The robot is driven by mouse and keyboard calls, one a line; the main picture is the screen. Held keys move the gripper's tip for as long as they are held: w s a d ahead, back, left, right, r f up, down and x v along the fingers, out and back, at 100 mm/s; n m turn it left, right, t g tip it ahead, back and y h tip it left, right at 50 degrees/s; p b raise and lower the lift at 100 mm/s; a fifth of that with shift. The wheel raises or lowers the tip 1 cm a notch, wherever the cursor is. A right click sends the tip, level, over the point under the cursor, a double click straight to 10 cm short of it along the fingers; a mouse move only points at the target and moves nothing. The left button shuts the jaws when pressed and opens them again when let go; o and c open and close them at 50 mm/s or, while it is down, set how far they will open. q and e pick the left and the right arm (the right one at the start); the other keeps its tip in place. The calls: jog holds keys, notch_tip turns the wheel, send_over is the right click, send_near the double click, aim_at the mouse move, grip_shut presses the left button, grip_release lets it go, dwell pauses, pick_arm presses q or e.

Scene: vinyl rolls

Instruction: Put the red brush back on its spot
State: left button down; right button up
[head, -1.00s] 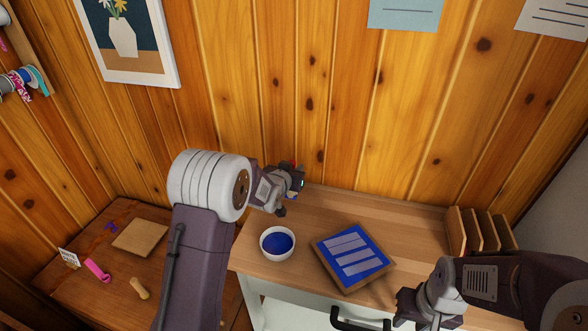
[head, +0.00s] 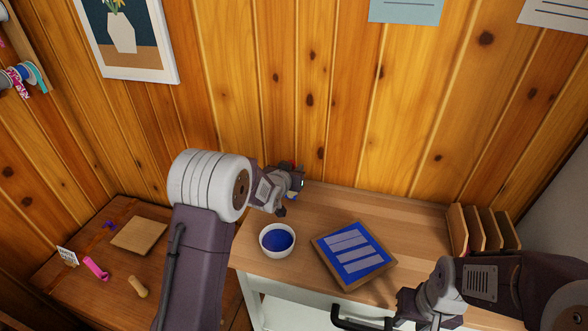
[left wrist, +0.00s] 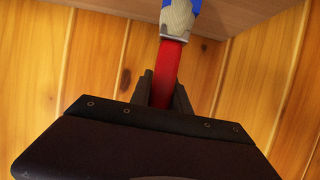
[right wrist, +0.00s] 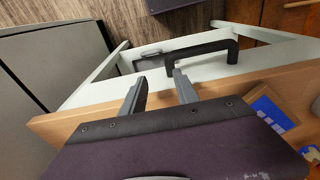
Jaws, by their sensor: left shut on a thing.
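My left gripper (head: 291,187) is shut on the red brush (left wrist: 169,62), above the back of the desk near the wooden wall. In the left wrist view, the red handle lies between the fingers. Its grey metal collar and blue-coloured head point to the top of the picture. In the head view only a bit of red shows behind the gripper. My right gripper (right wrist: 158,88) is open and empty in front of the desk's front edge, near a black drawer handle (right wrist: 190,50). I cannot tell which place is the brush's spot.
On the desk (head: 415,225) are a white bowl (head: 264,247) with blue inside, a wood-framed blue board (head: 352,254) and an upright wooden rack (head: 460,232). A lower table at left holds a wooden board (head: 139,235) and small tools. The desk's back middle is clear.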

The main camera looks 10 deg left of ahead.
pick_arm(q)
jog(key=shift+f+b, duration=0.55)
jog(key=shift+f, duration=0.1)
jog(key=shift+f+b, duration=0.15)
jog(key=shift+b, duration=0.15)
grip_release()
dwell(0.5)
dwell(0.3)
